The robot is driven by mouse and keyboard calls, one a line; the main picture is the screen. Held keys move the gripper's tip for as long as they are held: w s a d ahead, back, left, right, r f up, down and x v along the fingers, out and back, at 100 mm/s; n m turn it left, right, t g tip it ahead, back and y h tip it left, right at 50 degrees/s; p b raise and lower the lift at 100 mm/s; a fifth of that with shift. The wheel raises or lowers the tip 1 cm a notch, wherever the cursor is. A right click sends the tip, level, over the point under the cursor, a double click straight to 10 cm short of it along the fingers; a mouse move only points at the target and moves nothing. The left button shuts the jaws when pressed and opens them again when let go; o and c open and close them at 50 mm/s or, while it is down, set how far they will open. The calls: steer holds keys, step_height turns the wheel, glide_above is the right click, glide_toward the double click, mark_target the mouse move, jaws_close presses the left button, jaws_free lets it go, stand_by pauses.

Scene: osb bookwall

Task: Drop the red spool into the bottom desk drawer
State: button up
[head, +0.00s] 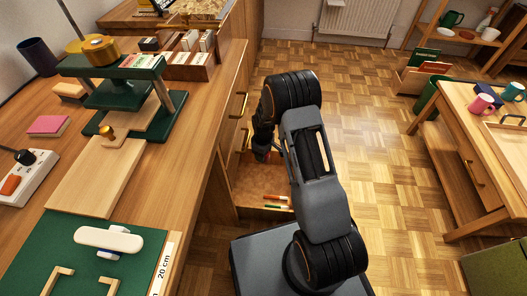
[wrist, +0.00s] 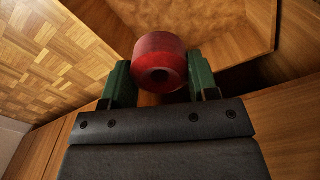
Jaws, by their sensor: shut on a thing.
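The red spool (wrist: 160,58) is held between the green fingers of my gripper (wrist: 160,80) in the wrist view, with its centre hole facing the camera. In the head view, my gripper (head: 262,151) is small and partly hidden by my own arm, with a bit of dark red at its end. The bottom desk drawer (head: 252,180) is pulled open below it, with a brown floor. The drawer's inside (wrist: 205,22) shows beyond the spool in the wrist view. I cannot tell the exact height of the spool over the drawer.
Several thin coloured items (head: 277,202) lie at the near end of the drawer. The wooden desk (head: 190,130) rises on the left, holding a green stand (head: 120,95) and a power strip (head: 24,182). A side table (head: 480,120) stands right. Parquet floor between is clear.

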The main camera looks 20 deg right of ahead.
steer(key=o, duration=1)
step_height(320, 180, up, 14)
steer(key=p, duration=0.5)
steer(key=shift+f, duration=0.15)
